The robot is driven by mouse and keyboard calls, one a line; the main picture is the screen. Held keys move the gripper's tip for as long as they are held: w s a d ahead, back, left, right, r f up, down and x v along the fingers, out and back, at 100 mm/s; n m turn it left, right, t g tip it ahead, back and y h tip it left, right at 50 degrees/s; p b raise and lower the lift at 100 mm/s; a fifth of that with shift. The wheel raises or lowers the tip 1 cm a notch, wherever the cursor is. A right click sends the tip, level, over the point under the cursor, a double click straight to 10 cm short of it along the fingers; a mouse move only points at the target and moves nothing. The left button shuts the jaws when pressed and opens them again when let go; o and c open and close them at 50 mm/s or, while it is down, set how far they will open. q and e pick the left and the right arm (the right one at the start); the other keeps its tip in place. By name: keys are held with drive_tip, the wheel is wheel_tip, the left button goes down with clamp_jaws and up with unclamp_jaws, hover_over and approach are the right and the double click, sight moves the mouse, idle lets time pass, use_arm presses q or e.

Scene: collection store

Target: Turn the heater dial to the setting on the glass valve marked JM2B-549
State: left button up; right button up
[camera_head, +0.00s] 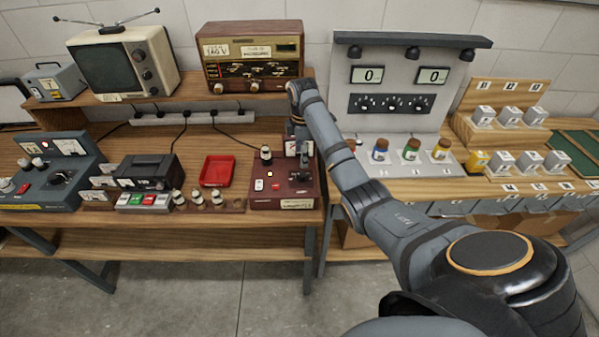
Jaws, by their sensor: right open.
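A dark red box (258,202) with a meter, small buttons and a label stands at the right end of the left bench. A glass valve (265,155) sits upright on its top left. Several more glass valves (198,199) stand in a row in front of the red tray; their markings are too small to read. My right gripper (301,172) points down over the right part of the red box, open. It hides much of the panel there, so I cannot make out the heater dial or its setting, nor whether the fingers touch it. My left gripper is not in view.
A red tray (217,170) and a black device (146,172) lie left of the box. A radio (253,57) and a television (124,62) stand on the shelf behind. Right of my arm is a grey panel (400,125) with jars.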

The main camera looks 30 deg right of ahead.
sight(301, 174)
drive_tip(key=f+p, duration=0.1)
drive_tip(key=f, duration=0.7)
drive_tip(key=shift+w+d+f+p, duration=0.1)
drive_tip(key=shift+w+p, duration=0.1)
drive_tip(key=shift+p, duration=0.15)
drive_tip(key=shift+f, duration=0.6)
drive_tip(key=shift+c, duration=0.2)
drive_tip(key=c, duration=1.1)
